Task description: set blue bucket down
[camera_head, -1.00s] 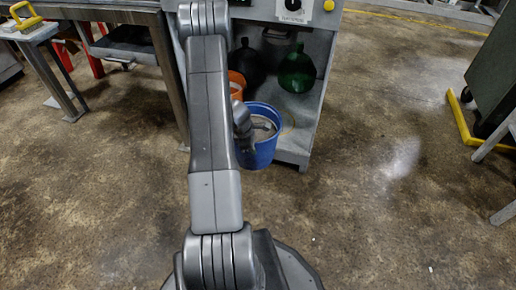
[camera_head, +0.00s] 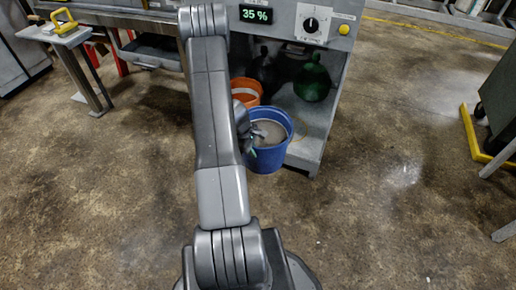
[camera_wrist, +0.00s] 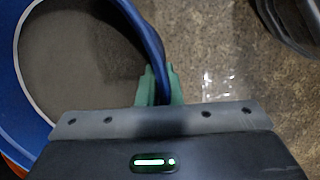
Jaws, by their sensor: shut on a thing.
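The blue bucket (camera_head: 268,152) is in front of the compactor's open lower bay in the head view, upright and with greyish contents. In the wrist view its rim and wall (camera_wrist: 152,38) run between the green fingertips of my gripper (camera_wrist: 160,88). My gripper, also in the head view (camera_head: 250,140), is shut on the bucket's rim. My arm hides part of the bucket's left side. I cannot tell whether the bucket's bottom touches the floor.
An orange bucket (camera_head: 245,88) stands behind and left of the blue one. A green round container (camera_head: 312,82) sits in the compactor bay (camera_head: 308,125). A panel reads 35 % (camera_head: 256,15). A small table (camera_head: 60,36) stands at left. Brown floor at right is open.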

